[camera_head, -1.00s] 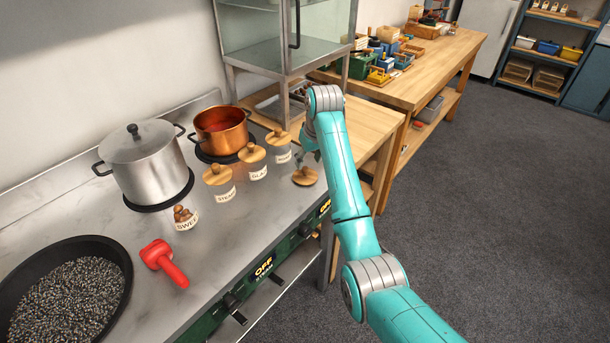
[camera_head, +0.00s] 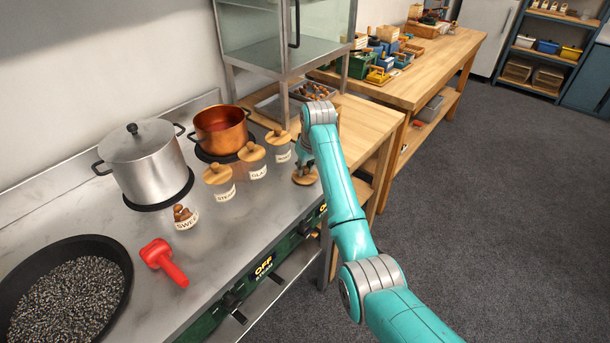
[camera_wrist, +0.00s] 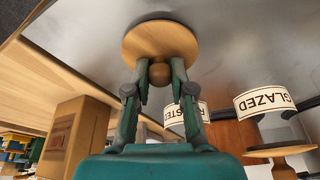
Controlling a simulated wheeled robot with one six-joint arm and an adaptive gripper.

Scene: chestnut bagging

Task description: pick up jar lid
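The jar lid (camera_head: 299,181) is a round wooden disc with a ball knob, lying on the steel counter near its right end. In the wrist view the lid (camera_wrist: 181,40) faces me, with its knob between my fingertips. My gripper (camera_head: 304,167) is over the lid, pointing down. In the wrist view both fingers of my gripper (camera_wrist: 160,70) close in on the knob from its two sides, with no clear gap showing. The lid seems to rest on the counter. The SWEET jar (camera_head: 186,223) has no lid and shows chestnuts on top.
Lidded jars STEAMED (camera_head: 225,194), GLAZED (camera_head: 258,172) and a third (camera_head: 283,156) stand left of my gripper. A copper pot (camera_head: 220,130), steel pot (camera_head: 146,165), red scoop-like tool (camera_head: 163,262) and black pan (camera_head: 125,265) share the counter. A glass cabinet (camera_head: 265,60) rises behind.

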